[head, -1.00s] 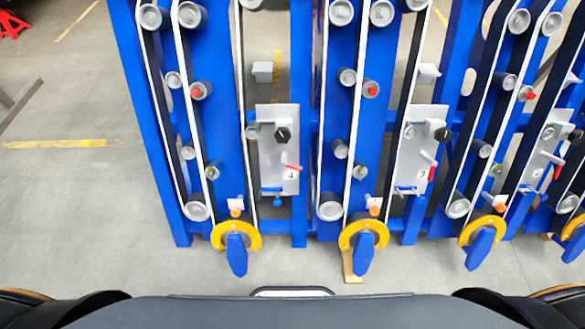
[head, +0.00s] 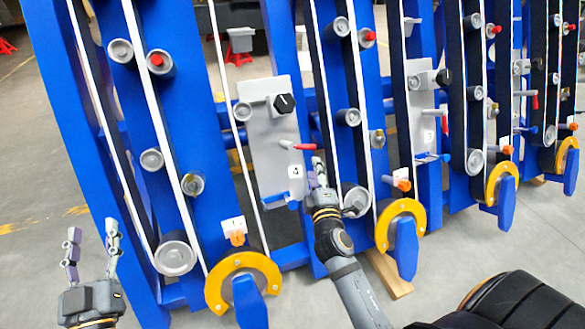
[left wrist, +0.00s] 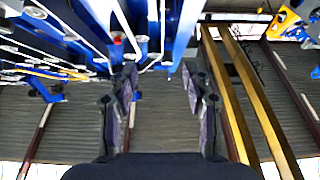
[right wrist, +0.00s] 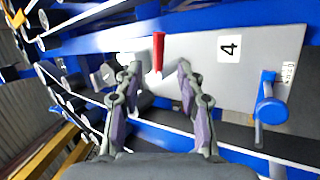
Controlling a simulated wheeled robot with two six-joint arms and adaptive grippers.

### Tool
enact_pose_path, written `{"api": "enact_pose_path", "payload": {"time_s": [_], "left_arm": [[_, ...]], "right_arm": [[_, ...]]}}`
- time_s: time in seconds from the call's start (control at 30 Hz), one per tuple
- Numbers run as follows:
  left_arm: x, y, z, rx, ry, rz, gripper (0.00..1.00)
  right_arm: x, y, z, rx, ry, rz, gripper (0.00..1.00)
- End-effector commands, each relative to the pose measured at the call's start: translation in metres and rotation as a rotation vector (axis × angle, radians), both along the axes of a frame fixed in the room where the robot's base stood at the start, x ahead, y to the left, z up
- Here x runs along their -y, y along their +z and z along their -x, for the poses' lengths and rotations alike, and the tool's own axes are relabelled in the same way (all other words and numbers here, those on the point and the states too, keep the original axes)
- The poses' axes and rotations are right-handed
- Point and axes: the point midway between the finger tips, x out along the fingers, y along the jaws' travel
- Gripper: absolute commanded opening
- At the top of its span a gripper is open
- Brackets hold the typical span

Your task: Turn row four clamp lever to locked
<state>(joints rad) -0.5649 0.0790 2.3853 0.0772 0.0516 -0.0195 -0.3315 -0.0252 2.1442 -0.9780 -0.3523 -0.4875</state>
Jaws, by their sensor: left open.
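The row four plate (head: 262,140) is grey and carries a label reading 4 in the right wrist view (right wrist: 229,48). A red lever (head: 303,147) sticks out from it; the red lever (right wrist: 158,54) also shows in the right wrist view. A blue lever (head: 278,200) is at the plate's lower end, beside small unreadable print in the right wrist view (right wrist: 268,97). I cannot tell which is the clamp lever. My right gripper (head: 318,170) is open, its fingertips on either side of the red lever's line, contact unclear. My left gripper (head: 91,235) is open and empty at lower left.
A black knob (head: 285,103) sits on the plate above the red lever. Blue uprights, rollers and belts flank the plate. A yellow ring with a blue handle (head: 243,283) stands below left. The row three plate (head: 424,120) is to the right.

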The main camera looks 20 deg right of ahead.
Motion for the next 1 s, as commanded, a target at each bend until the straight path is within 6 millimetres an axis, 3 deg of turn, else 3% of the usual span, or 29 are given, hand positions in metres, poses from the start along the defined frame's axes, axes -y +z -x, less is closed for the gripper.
{"api": "enact_pose_path", "payload": {"time_s": [0.17,0.3,0.6,0.8,1.0], "left_arm": [[0.000,0.005,0.001,0.011,0.000,0.000,0.49],[0.000,0.015,0.002,0.053,0.001,-0.001,0.49],[0.001,0.077,0.023,0.331,-0.002,-0.008,0.49],[0.002,0.100,0.036,0.444,-0.005,-0.010,0.49],[0.002,0.106,0.040,0.471,-0.005,-0.011,0.49]], "right_arm": [[0.001,0.004,-0.004,0.004,0.000,0.002,0.39],[0.008,0.005,-0.026,0.006,0.001,0.003,0.39],[0.025,0.005,-0.082,0.003,0.001,0.000,0.39],[0.030,0.006,-0.097,0.003,0.002,-0.001,0.39],[0.031,0.005,-0.100,0.000,0.001,-0.001,0.39]]}}
